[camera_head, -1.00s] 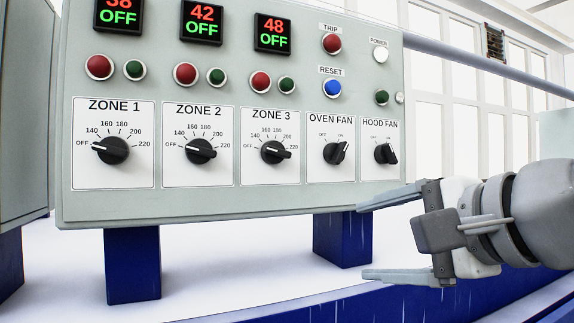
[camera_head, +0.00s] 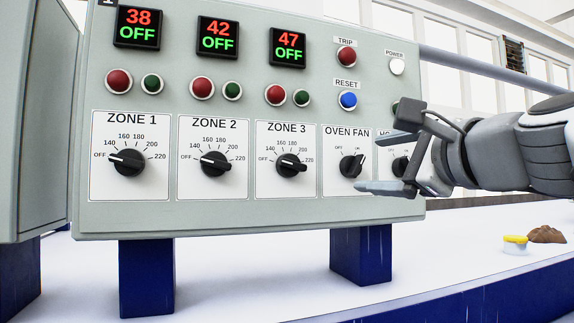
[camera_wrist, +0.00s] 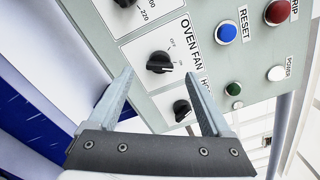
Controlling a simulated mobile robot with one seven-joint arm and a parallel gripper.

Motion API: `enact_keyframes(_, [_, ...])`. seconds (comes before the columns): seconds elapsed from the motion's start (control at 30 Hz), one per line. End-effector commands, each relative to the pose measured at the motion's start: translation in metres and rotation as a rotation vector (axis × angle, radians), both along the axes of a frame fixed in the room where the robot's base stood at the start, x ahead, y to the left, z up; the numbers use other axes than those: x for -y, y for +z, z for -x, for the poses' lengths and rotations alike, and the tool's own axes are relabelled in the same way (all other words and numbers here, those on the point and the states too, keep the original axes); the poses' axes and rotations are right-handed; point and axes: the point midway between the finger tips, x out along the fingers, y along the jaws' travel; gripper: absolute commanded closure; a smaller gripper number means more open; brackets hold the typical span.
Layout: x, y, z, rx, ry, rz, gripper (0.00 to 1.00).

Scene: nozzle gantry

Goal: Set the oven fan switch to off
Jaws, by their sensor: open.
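The oven fan switch (camera_head: 351,166) is a black rotary knob on the grey control panel, under a white OVEN FAN label. Its pointer leans up and right, toward the ON mark. My gripper (camera_head: 366,166) is open and empty, coming from the right at the height of this knob. In the wrist view the oven fan knob (camera_wrist: 159,62) shows between the two fingertips of my gripper (camera_wrist: 160,75), with no visible contact. I cannot tell the remaining distance to the panel.
The hood fan knob (camera_head: 401,166) is close on the right, partly covered by my gripper. The Zone 3 knob (camera_head: 291,163) is on the left. The blue reset button (camera_head: 348,100) and red trip button (camera_head: 347,56) are above. A yellow-lidded container (camera_head: 515,244) stands at the right.

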Motion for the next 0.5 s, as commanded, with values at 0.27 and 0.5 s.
enact_keyframes(0.27, [-0.013, 0.000, -0.041, -0.001, 0.001, 0.001, 0.17])
enact_keyframes(0.5, [-0.016, 0.000, -0.049, 0.000, 0.000, 0.001, 0.17])
